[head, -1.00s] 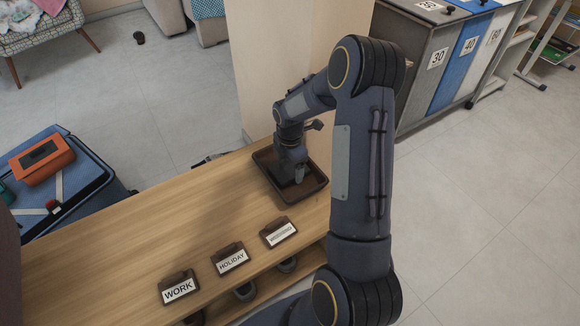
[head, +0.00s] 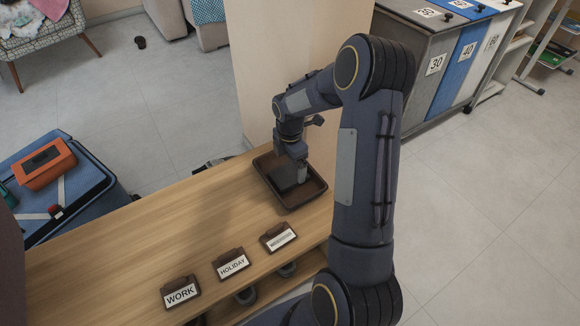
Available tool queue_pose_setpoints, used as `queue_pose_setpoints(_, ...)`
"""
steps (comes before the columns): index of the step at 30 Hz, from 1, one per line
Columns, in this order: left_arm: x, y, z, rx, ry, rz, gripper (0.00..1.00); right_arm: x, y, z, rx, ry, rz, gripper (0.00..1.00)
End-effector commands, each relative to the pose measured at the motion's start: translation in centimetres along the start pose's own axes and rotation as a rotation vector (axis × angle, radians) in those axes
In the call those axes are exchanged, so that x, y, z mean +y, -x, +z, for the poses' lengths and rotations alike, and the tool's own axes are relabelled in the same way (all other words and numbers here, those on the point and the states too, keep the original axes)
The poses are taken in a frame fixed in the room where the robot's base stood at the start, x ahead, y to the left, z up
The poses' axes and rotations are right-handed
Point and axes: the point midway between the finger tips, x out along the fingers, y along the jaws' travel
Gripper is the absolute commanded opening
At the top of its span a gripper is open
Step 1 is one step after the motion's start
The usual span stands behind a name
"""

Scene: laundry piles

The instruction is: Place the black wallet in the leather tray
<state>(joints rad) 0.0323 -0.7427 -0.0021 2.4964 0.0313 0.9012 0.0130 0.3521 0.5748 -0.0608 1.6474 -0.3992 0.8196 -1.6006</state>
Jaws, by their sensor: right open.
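The brown leather tray (head: 292,206) lies on the wooden counter near its far right end. My right gripper (head: 301,180) points down into the tray; it is open. A dark flat shape, which looks like the black wallet (head: 281,178), lies inside the tray beside the gripper's left side. It is partly hidden by the gripper, and I cannot tell whether they touch. My left gripper is not in view.
The wooden counter (head: 190,220) is clear left of the tray. Label stands reading WORK (head: 180,293) and HOLIDAY (head: 231,264), and a third stand (head: 278,237), line its front edge. A pale panel (head: 285,60) rises behind the tray.

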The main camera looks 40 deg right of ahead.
Motion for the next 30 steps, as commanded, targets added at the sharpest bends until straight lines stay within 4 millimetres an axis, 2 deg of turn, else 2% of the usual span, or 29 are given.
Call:
queue_pose_setpoints(1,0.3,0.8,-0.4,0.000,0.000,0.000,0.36,0.1,1.8,0.0,-0.001,0.000,0.003,1.00)
queue_pose_setpoints(6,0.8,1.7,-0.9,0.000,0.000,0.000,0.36,0.1,5.2,0.0,0.000,0.000,0.003,1.00)
queue_pose_setpoints(17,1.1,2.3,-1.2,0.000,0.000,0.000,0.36,-0.6,9.3,-0.5,0.009,-0.052,0.019,1.00)
queue_pose_setpoints(20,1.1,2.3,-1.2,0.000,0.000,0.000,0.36,-2.0,12.0,-1.8,0.038,-0.178,0.058,1.00)
queue_pose_setpoints(23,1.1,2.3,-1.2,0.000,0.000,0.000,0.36,-4.6,15.3,-3.8,0.095,-0.371,0.108,1.00)
queue_pose_setpoints(27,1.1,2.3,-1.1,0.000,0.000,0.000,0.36,-9.2,19.1,-6.8,0.203,-0.664,0.155,1.00)
queue_pose_setpoints(30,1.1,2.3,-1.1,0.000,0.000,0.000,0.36,-12.7,20.8,-9.0,0.296,-0.869,0.168,1.00)
